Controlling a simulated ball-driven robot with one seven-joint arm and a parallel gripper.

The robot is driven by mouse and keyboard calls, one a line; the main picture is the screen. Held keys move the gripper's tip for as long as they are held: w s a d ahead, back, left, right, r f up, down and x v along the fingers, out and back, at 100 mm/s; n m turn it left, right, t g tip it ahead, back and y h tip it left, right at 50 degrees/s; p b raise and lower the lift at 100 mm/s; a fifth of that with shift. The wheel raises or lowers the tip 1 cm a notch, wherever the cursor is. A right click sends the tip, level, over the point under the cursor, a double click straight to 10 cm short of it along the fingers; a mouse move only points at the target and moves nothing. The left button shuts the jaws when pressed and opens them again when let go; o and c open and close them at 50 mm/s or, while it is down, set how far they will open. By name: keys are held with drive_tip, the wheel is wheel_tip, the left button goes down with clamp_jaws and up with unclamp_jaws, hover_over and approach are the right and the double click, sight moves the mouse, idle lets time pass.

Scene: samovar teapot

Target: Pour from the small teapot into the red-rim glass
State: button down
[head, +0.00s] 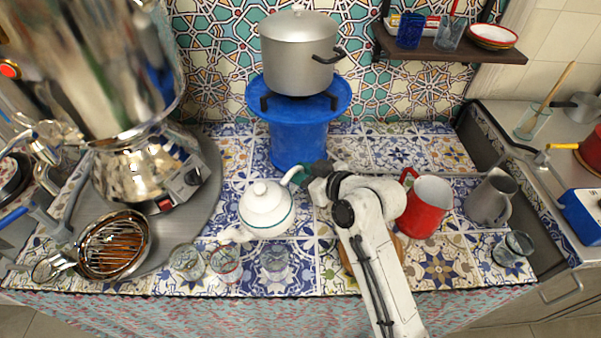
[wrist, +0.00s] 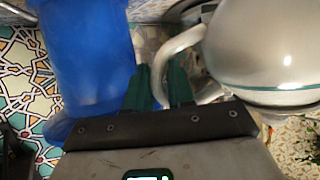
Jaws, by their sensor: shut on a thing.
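The small white teapot (head: 266,212) has a dark green line round its body and looks about upright. Its spout points to the lower left, toward the glasses. My gripper (head: 303,174) is shut on the teapot's handle, on the side away from the spout. In the wrist view my gripper's green fingers (wrist: 160,90) close around the curved handle (wrist: 172,55), with the shiny teapot body (wrist: 265,50) to the right. I cannot tell how far the teapot is above the tiles. The red-rim glass (head: 226,265) stands on the tiles below and left of the teapot, just beyond the spout tip.
A big samovar (head: 140,165) is at left. A blue stand (head: 295,135) bearing a grey pot (head: 299,55) is behind the teapot. A red mug (head: 425,207) stands right of my arm.

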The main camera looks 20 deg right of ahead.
sight(297, 167)
drive_tip(key=shift+f+n+h+b, duration=0.1)
drive_tip(key=shift+n+h+b, duration=0.2)
drive_tip(key=shift+h+b, duration=0.15)
drive_tip(key=shift+r, duration=0.3)
drive_tip(key=shift+a+r+n+t+h+p, duration=0.15)
drive_tip(key=shift+r+n+p, duration=0.15)
drive_tip(key=shift+r, duration=0.45)
drive_tip(key=shift+r+n+t+h+p, duration=0.1)
drive_tip(key=shift+r+n+t+p, duration=0.15)
drive_tip(key=shift+r, duration=0.45)
idle(0.4)
drive_tip(key=shift+s+a+r+n+h+p, duration=0.2)
drive_tip(key=shift+r+n, duration=0.15)
drive_tip(key=shift+r, duration=0.45)
drive_tip(key=shift+s+a+r+n+h+p, duration=0.1)
drive_tip(key=shift+a+r+n+p, duration=0.15)
drive_tip(key=shift+r, duration=0.5)
idle(2.2)
idle(0.7)
